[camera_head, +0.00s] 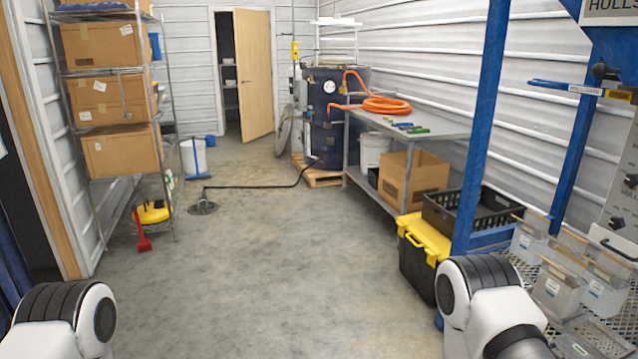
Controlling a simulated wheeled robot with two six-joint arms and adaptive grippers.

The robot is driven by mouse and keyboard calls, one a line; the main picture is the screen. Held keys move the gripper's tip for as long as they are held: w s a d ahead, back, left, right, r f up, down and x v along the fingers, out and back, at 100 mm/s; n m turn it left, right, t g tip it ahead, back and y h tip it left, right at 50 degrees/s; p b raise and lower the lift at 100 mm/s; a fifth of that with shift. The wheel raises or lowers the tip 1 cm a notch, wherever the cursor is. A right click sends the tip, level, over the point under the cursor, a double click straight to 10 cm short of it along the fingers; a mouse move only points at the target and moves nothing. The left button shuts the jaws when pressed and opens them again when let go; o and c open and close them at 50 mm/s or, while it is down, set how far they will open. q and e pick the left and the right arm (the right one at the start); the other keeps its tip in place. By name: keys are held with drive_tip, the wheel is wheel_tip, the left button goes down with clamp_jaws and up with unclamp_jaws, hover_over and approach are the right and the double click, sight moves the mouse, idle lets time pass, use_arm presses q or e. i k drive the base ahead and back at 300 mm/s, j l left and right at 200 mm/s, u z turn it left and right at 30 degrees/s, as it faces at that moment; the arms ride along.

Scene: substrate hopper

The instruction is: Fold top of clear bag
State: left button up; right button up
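Several clear, whitish bag-like containers with small labels stand close together on a metal mesh shelf (622,325) at the lower right. One clear bag (557,292) is at the front, and another clear bag (604,294) is just right of it. Brownish strips show along their tops. I cannot tell whether any top is folded. My white and black arm links show at the lower left and lower right corners. The right one is near the mesh shelf. Neither gripper is in view.
A blue frame post (484,130) stands left of the shelf. A black and yellow tote (424,250), a black crate (470,215) and a metal table (425,125) line the right side. A box rack (115,100) stands left. The middle floor (270,270) is clear.

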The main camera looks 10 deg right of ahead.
sight(564, 298)
drive_tip(key=i+z, duration=0.1)
drive_tip(key=i, duration=0.4)
drive_tip(key=i+l+z, duration=0.15)
drive_tip(key=i, duration=0.35)
drive_tip(key=i+j+z, duration=0.1)
drive_tip(key=i, duration=0.4)
drive_tip(key=i+j+z, duration=0.1)
drive_tip(key=i, duration=0.35)
drive_tip(key=i+j+z, duration=0.1)
drive_tip(key=i, duration=0.4)
drive_tip(key=i+j+z, duration=0.15)
drive_tip(key=i, duration=0.35)
drive_tip(key=i+j+z, duration=0.1)
drive_tip(key=i, duration=0.35)
drive_tip(key=i+j+z, duration=0.15)
drive_tip(key=i, duration=0.15)
drive_tip(key=i+j+z, duration=0.2)
drive_tip(key=k+j, duration=0.1)
drive_tip(key=k, duration=0.3)
drive_tip(key=k+z, duration=0.1)
drive_tip(key=z, duration=0.4)
drive_tip(key=k+z, duration=0.1)
drive_tip(key=z, duration=0.9)
drive_tip(key=k+l+z, duration=0.15)
drive_tip(key=z, duration=0.35)
drive_tip(key=i+j+u, duration=0.1)
drive_tip(key=i+u, duration=0.15)
drive_tip(key=u, duration=0.2)
